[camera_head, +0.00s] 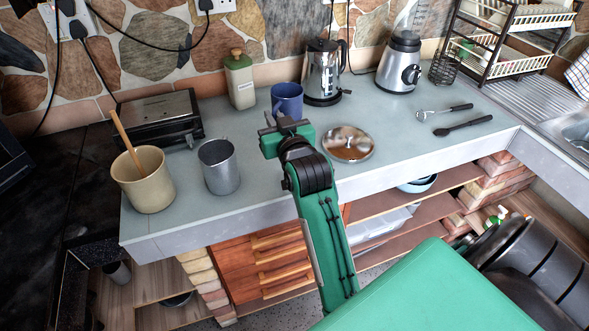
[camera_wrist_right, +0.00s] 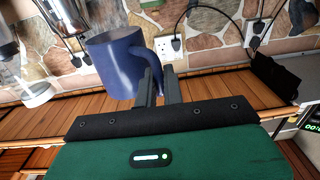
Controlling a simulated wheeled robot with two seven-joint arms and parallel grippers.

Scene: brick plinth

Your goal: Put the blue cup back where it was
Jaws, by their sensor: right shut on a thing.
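The blue cup (camera_head: 288,98) is upright above the back part of the grey counter (camera_head: 350,185), left of the metal kettle. It also shows large in the right wrist view (camera_wrist_right: 115,62). My right gripper (camera_head: 272,121) is in front of the cup. In the wrist view its two fingers (camera_wrist_right: 160,86) are shut on the cup's handle. The gripper hides the cup's lower edge in the head view, so I cannot tell whether the cup touches the counter. My left gripper is not in view.
A kettle (camera_head: 324,75) and blender (camera_head: 400,65) stand behind and right. A green canister (camera_head: 240,82) is left of the cup. A metal mug (camera_head: 219,168), beige pot (camera_head: 149,182) and toaster (camera_head: 160,120) stand left. A round lid (camera_head: 348,143) lies right of the arm.

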